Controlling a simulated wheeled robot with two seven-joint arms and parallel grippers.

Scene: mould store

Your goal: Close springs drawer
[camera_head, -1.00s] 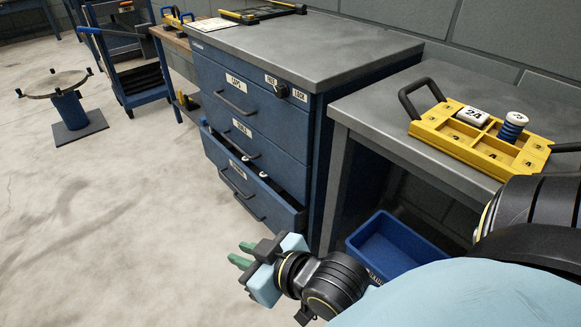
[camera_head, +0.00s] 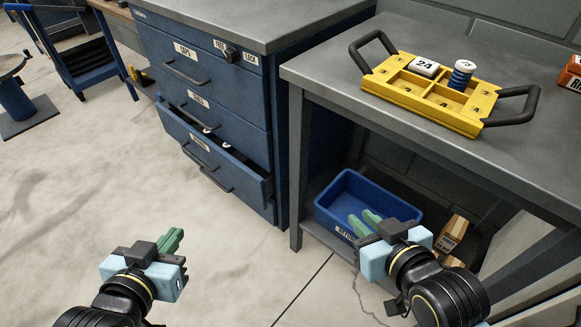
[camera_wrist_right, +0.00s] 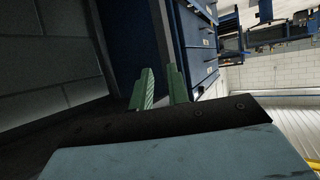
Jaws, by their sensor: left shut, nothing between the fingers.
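The blue drawer cabinet (camera_head: 285,110) stands left of centre in the head view. One lower drawer (camera_head: 225,165) is pulled out, its gap showing a dark inside with small pale items. Its label is too small to read surely. The drawers above, one labelled CAPS (camera_head: 185,50), look shut. My left gripper (camera_head: 172,240) is shut and empty, low in front of the cabinet, apart from the drawer. My right gripper (camera_head: 364,222) is open and empty, in front of the blue bin under the bench. Its parted green fingers also show in the right wrist view (camera_wrist_right: 160,85).
The grey bench (camera_head: 420,120) right of the cabinet bears a yellow tray (camera_head: 445,110) with black handles. The blue bin (camera_head: 340,190) and a cardboard box (camera_head: 453,233) are below it. An orange box (camera_head: 571,72) is at the right. The floor before the cabinet is clear.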

